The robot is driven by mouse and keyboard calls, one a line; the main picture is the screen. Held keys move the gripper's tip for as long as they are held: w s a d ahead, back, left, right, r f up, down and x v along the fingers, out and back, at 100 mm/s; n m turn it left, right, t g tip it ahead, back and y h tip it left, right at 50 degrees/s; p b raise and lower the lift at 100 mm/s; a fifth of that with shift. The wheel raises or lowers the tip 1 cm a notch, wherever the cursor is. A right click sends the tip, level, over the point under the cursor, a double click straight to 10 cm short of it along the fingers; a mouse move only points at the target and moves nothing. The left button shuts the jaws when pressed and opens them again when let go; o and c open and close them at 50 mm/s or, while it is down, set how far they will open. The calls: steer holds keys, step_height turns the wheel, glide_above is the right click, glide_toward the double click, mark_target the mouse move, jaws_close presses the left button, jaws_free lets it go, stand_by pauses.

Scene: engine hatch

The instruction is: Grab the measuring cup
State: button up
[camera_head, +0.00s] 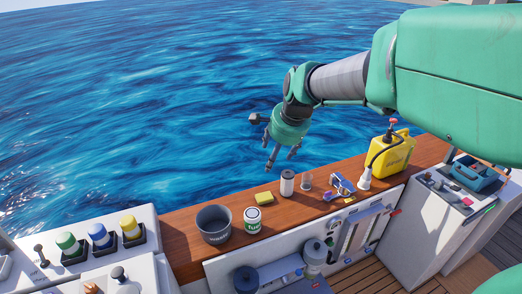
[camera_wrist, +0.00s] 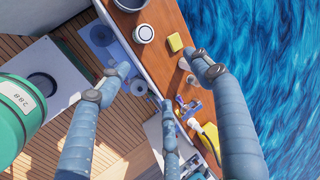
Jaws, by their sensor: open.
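A small clear cup (camera_head: 306,181), which looks like the measuring cup, stands on the wooden ledge between a white-and-dark canister (camera_head: 287,182) and a blue-and-purple object (camera_head: 340,187). It is small and hard to make out. In the wrist view it seems to show near the right finger, partly unclear (camera_wrist: 192,79). My gripper (camera_head: 281,161) hangs above and behind the ledge in the head view, fingers spread and pointing down. It is open and empty, apart from the cup. In the wrist view the three fingers of my gripper (camera_wrist: 160,84) are wide apart.
Water lies beyond the ledge. A blue toolbox (camera_head: 476,176) stands at right.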

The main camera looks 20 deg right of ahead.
steer(key=w+d+f+m+p, duration=0.1)
steer(key=w+d+f+m, duration=0.75)
steer(key=d, duration=0.35)
steer(key=w+d+f+m, duration=0.7)
steer(key=w+d+f, duration=0.3)
steer(key=d, duration=0.1)
steer(key=w+d+f+m, duration=0.2)
steer(key=d+f+m, duration=0.3)
steer(key=d+f, duration=0.5)
steer(key=shift+f, duration=0.5)
steer(key=shift+f+g, duration=0.1)
steer(key=shift+g, duration=0.2)
steer(key=b, duration=0.2)
glide_toward(307, 177)
steer(key=shift+a+f, duration=0.4)
steer(key=shift+f, duration=0.15)
steer(key=shift+a+f, duration=0.4)
steer(key=shift+f, duration=0.2)
steer(key=shift+s, duration=0.1)
steer(key=shift+b+x, duration=0.7)
steer(key=shift+x, duration=1.9)
steer(key=c, duration=1.1)
